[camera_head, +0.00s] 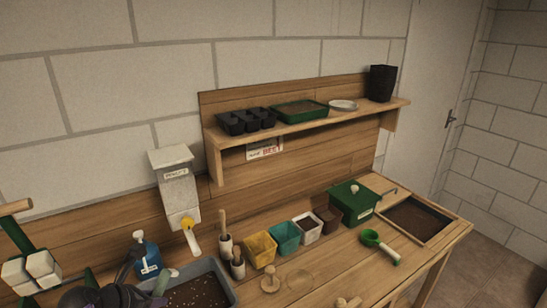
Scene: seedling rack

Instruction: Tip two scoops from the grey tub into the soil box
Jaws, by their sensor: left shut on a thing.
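The grey tub (233,294) is at the bottom of the head view, with dark speckled mix in it. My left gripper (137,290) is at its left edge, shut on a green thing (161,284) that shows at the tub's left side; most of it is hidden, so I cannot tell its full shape. The soil box (447,232), with brown soil, is set into the right end of the bench. A green scoop (372,238) with a white handle lies on the bench left of it. My right gripper is not in view.
Wooden-handled tools (224,242), small coloured pots (285,236) and a lidded green box (354,202) line the back. A white dispenser (177,190) hangs on the wall.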

